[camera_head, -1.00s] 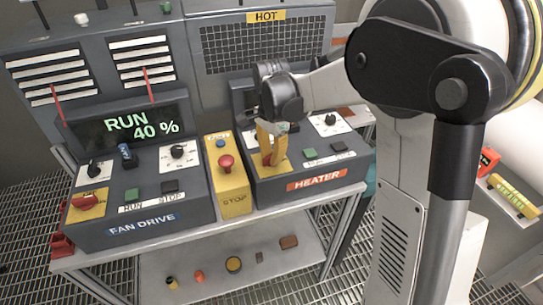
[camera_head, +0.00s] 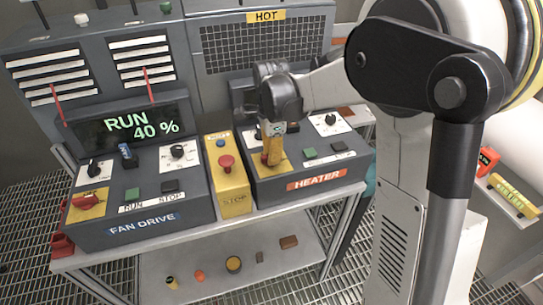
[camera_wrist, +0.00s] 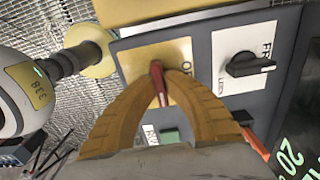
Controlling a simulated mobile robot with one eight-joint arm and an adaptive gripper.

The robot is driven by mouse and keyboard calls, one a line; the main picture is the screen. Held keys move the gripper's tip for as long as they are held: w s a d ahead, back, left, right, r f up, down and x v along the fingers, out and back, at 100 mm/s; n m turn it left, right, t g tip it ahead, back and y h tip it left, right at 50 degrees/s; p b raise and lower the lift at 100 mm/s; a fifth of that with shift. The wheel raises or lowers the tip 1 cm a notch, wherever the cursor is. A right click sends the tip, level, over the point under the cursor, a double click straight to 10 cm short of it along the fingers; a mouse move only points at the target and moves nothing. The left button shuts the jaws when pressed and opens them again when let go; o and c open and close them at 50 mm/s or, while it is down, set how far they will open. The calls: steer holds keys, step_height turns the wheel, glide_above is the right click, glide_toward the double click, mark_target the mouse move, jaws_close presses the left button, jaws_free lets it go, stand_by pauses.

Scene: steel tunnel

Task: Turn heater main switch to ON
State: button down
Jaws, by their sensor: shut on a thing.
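The heater main switch is a red handle (camera_wrist: 158,84) on a yellow plate (camera_wrist: 180,51) of the heater box. In the wrist view my gripper's yellow fingers (camera_wrist: 160,76) close around the red handle from both sides. The lettering beside the handle is partly covered, so the switch position cannot be read. In the head view my gripper (camera_head: 270,150) points down onto the yellow plate (camera_head: 284,166), and its fingers hide most of the handle.
On the heater box are a black knob (camera_head: 330,119), a green button (camera_head: 310,153) and a black button (camera_head: 339,146). The red stop button (camera_head: 226,162) stands close left of my gripper. The fan drive box (camera_head: 142,221) is further left; its display (camera_head: 130,130) reads RUN 40 %.

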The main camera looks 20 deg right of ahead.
steer(key=c, duration=1.5)
jaws_free()
steer(key=shift+o, duration=0.2)
step_height(320, 180, up, 12)
steer(key=s+f+n+t+b, duration=0.3)
steer(key=s+f+n+b, duration=0.1)
steer(key=s+n, duration=0.5)
steer(key=s+f+n+t+b, duration=0.4)
steer(key=s+f+n, duration=0.2)
steer(key=s+n, duration=0.3)
steer(key=shift+s+f, duration=0.25)
steer(key=shift+s, duration=0.65)
